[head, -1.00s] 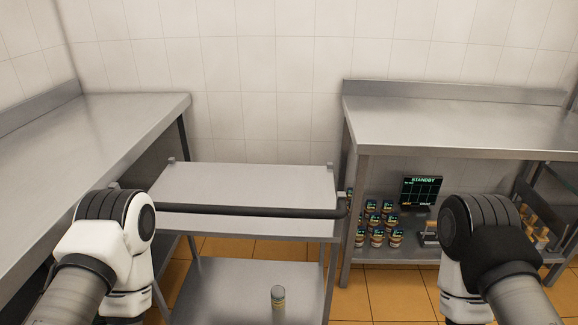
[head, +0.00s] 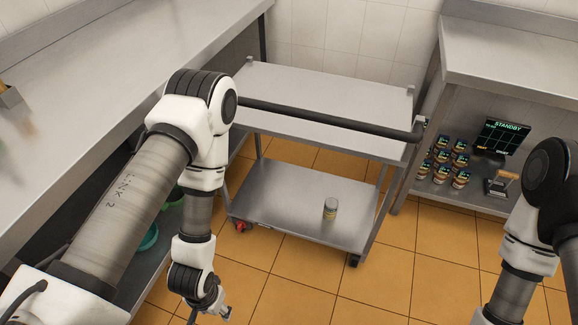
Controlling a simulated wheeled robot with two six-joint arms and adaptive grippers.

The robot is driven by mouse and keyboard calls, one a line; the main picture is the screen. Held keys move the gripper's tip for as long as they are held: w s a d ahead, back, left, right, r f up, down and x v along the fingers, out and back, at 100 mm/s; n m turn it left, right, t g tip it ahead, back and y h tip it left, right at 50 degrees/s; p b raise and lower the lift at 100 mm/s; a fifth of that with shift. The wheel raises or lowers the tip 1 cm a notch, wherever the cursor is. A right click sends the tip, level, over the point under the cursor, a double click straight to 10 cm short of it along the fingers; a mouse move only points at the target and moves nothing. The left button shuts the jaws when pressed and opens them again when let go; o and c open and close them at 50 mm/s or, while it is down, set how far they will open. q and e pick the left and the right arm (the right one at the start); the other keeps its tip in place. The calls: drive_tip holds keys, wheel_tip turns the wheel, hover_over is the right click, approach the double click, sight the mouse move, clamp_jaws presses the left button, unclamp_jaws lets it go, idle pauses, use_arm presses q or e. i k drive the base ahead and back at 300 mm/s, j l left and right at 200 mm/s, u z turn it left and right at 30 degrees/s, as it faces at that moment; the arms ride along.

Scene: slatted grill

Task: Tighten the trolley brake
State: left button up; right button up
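The steel trolley (head: 325,90) stands between the two counters in the head view, with a dark push handle (head: 330,124) along its near side. Its near left wheel (head: 241,226) shows a red part, perhaps the brake, under the lower shelf. The near right wheel (head: 354,260) looks dark. The far wheels are hidden. Only a small part of my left gripper (head: 224,313) shows at the bottom edge, below and apart from the red-marked wheel. Its fingers are too little seen to judge. My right gripper is out of the picture.
A counter (head: 110,85) runs along the left, with green items (head: 150,238) beneath. The right counter (head: 510,60) has several cans (head: 450,160) and a screen (head: 502,138) underneath. Tiled floor (head: 300,284) before the trolley is clear.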

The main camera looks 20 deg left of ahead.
sight(241, 225)
drive_tip(key=u, duration=1.05)
